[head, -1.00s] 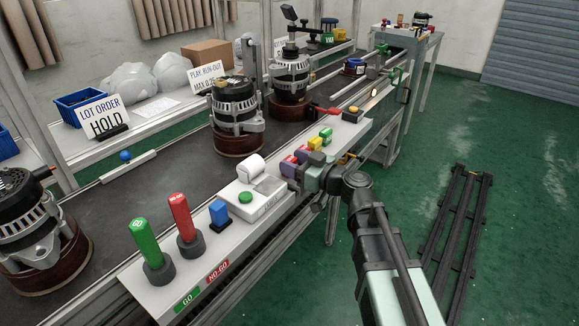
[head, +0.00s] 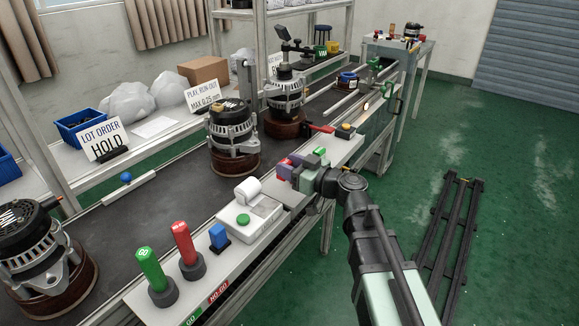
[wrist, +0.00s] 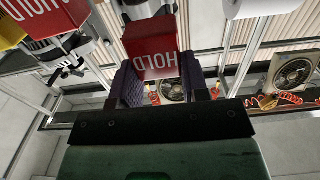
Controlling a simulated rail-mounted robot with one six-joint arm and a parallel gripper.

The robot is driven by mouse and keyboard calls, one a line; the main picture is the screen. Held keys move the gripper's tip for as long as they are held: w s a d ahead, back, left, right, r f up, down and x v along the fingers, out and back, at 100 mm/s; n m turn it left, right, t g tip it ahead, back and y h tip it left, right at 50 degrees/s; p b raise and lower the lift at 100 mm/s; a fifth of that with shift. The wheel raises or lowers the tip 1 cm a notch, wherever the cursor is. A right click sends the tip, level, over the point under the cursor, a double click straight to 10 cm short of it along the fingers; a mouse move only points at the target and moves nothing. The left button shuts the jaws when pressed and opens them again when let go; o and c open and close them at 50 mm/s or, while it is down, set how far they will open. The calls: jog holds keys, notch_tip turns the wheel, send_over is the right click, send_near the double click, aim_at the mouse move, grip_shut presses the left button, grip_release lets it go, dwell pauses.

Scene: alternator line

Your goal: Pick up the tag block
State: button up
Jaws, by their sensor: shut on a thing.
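My gripper (head: 291,164) is at the far end of the white bench-edge shelf, beyond the label printer. In the wrist view its dark purple fingers (wrist: 188,82) are shut on a red tag block (wrist: 160,62) with upside-down white HOLD lettering. The held block is hard to make out in the head view. A green block (head: 319,152) stands just beyond my gripper in the head view.
The label printer (head: 250,213), a blue block (head: 219,236), and red (head: 184,243) and green (head: 150,270) gauge handles stand nearer on the shelf. Alternators (head: 233,130) stand on the dark conveyor alongside. The green floor at right is mostly clear, with a black rack (head: 455,235).

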notch_tip(320, 180, up, 14)
jog(key=p, duration=1.1)
jog(key=shift+p, duration=0.35)
jog(key=shift+r, duration=0.2)
